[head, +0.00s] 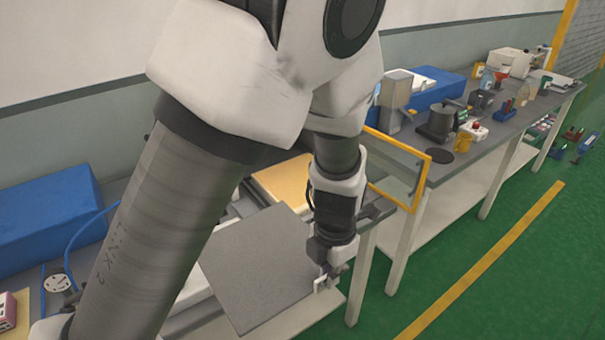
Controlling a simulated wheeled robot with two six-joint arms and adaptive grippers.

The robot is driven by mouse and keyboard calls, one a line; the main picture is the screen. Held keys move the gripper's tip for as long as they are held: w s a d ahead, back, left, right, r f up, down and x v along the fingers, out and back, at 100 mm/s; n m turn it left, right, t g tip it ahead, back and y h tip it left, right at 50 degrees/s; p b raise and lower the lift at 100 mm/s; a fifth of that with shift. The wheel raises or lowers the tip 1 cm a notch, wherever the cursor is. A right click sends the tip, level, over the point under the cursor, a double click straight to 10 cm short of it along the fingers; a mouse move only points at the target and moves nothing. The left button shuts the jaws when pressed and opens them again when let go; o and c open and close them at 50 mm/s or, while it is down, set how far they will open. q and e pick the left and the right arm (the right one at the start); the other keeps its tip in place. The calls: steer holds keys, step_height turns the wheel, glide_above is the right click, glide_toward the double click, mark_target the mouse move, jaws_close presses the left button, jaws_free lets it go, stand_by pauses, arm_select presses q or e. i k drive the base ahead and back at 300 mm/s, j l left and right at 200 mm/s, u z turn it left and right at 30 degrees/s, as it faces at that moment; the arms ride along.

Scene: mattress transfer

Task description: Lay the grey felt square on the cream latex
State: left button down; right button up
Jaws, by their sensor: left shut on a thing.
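The grey felt square (255,268) is a flat dark-grey sheet in the lower middle of the head view. My left gripper (326,281) is shut on its right edge and holds it out over the near side of the bench. A pale yellow-cream slab (283,181), which looks like the cream latex, lies on the bench behind the felt, partly hidden by my left arm. My right gripper is not in view.
White slabs (194,291) show partly behind the felt. A yellow-framed clear panel (398,165) stands right of my gripper. A blue block (45,222) lies at the left. Bottles and tools crowd the bench farther right. The green floor (540,285) is open.

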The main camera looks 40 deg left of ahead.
mark_target(300, 180)
steer(key=i+j, duration=0.45)
steer(key=i, duration=0.15)
steer(key=i+j, duration=0.45)
steer(key=i, duration=0.2)
